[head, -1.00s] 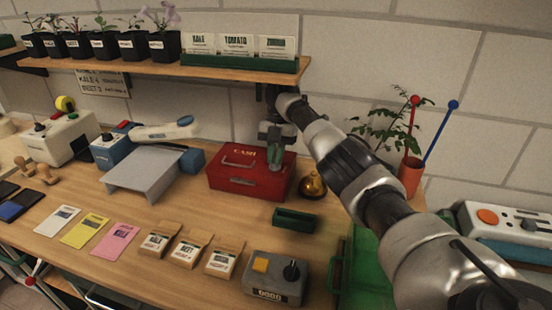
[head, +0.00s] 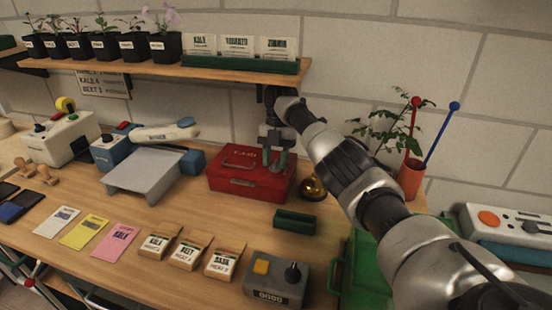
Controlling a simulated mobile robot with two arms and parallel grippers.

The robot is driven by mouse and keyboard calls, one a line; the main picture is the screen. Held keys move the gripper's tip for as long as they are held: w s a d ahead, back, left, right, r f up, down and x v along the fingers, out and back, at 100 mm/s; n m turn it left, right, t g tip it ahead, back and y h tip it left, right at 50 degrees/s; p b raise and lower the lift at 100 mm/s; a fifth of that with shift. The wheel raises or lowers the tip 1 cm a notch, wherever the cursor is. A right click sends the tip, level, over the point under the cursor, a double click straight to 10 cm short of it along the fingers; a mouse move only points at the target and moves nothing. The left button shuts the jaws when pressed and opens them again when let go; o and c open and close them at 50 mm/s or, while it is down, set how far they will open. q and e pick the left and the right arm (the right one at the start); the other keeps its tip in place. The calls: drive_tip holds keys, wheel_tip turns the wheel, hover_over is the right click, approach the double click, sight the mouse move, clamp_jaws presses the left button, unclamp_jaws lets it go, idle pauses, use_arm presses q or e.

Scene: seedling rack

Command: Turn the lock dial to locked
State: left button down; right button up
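The red cash box (head: 236,184) stands on the bench, lid down, with a handle on top and a plate on its front. My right gripper (head: 275,157) points down at the right part of its lid, with its fingertips at or just above the box. I cannot tell whether they touch or hold anything. No lock dial shows clearly; the fingers cover that part of the box. My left gripper is out of view.
A brass bell (head: 312,187) stands close to the right of the box, by my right arm. A green tray (head: 295,222) lies in front. A grey box with a black knob (head: 293,272) sits at the bench front. A shelf (head: 160,68) hangs above.

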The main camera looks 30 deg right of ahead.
drive_tip(key=shift+d+r, duration=0.1)
drive_tip(key=shift+r, duration=0.1)
